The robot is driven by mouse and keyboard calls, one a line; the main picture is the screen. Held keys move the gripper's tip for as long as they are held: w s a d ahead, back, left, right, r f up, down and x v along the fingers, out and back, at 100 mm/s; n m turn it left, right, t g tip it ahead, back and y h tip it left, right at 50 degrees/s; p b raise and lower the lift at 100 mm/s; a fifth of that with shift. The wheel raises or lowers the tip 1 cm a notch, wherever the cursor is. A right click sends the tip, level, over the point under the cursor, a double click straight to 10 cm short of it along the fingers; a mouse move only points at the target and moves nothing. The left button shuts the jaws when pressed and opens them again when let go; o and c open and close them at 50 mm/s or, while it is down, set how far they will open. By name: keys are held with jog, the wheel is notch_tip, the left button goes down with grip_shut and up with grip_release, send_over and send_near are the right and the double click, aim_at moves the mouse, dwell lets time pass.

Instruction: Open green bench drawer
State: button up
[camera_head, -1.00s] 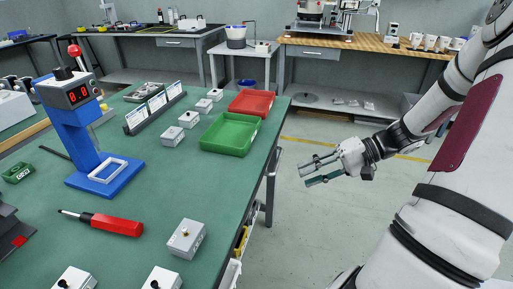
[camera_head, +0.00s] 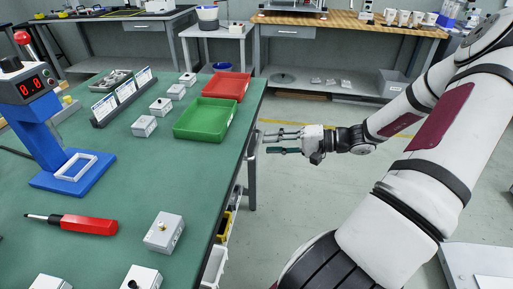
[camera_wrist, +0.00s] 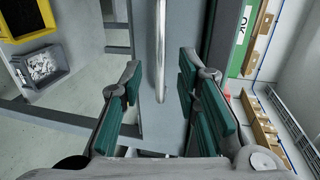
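The green-topped bench (camera_head: 190,215) fills the left of the head view. In the wrist view a grey drawer front (camera_wrist: 177,115) faces me, with a bright metal bar handle (camera_wrist: 160,55) that runs lengthwise in the picture. My gripper (camera_wrist: 160,105) is open, its green-padded fingers on either side of the handle's line. I see no contact with the handle. In the head view my gripper (camera_head: 281,142) is beside the bench's right edge, pointing at it. The drawer front is mostly hidden there by the bench top, and I cannot tell how far the drawer is out.
A green tray (camera_head: 204,119) and a red tray (camera_head: 227,86) lie near the bench's right edge. Yellow (camera_wrist: 28,17) and grey (camera_wrist: 41,66) bins sit below the bench top. The floor right of the bench is open, up to the back wooden-topped bench (camera_head: 345,24).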

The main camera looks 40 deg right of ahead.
aim_at(257, 142)
jog(key=shift+b+x, duration=0.7)
jog(key=shift+x, duration=1.9)
grip_shut()
